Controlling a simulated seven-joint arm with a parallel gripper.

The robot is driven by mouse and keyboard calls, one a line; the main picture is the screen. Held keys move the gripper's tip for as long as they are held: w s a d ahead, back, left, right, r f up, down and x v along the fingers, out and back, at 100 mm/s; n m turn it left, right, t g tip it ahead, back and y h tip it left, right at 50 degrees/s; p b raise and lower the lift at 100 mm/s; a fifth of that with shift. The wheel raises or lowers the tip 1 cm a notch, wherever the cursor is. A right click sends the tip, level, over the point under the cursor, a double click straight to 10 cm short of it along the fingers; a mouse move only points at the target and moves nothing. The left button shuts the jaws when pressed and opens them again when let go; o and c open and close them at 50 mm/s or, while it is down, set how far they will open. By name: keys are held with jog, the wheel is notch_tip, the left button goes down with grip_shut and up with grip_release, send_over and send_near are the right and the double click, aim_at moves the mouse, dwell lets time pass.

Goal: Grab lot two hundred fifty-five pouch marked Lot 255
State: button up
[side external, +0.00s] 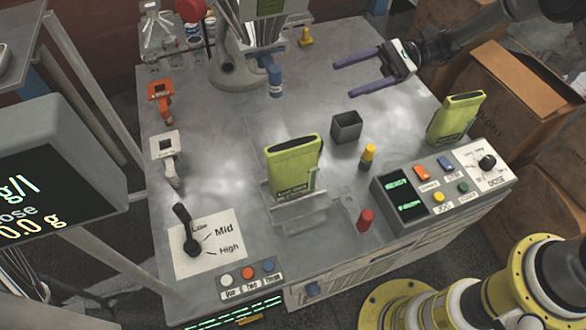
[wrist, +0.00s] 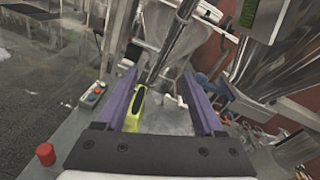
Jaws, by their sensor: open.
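Two yellow-green pouches with dark tops are in the side view. One pouch (side external: 292,163) stands upright in a clear holder (side external: 300,215) at the table's middle front; its small label is too blurred to read. The other pouch (side external: 456,117) stands at the right edge behind the control panel, with no readable lot mark. My gripper (side external: 336,79) is open and empty over the back right of the table, its purple fingers pointing left, apart from both pouches. In the wrist view, one pouch (wrist: 134,110) shows beside the left finger of my gripper (wrist: 160,73); I cannot tell which pouch.
A dark square cup (side external: 346,128) and a yellow-topped peg (side external: 368,155) stand between the pouches. A red knob (side external: 365,220) is near the front. The filler machine (side external: 237,70) stands at the back. Cardboard boxes (side external: 520,100) are at right.

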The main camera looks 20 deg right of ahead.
notch_tip(320, 180, down, 9)
jog(key=w+m+t, duration=0.1)
jog(key=m, duration=0.3)
send_near(293, 146)
jog(key=shift+y, duration=0.4)
jog(key=a, duration=0.3)
jog(key=a+f, duration=0.1)
jog(key=a, duration=0.2)
jog(key=a+f, duration=0.1)
jog(key=a, duration=0.3)
jog(key=shift+w, duration=0.25)
jog(key=shift+d, duration=0.1)
grip_shut()
jog(key=shift+r, duration=0.1)
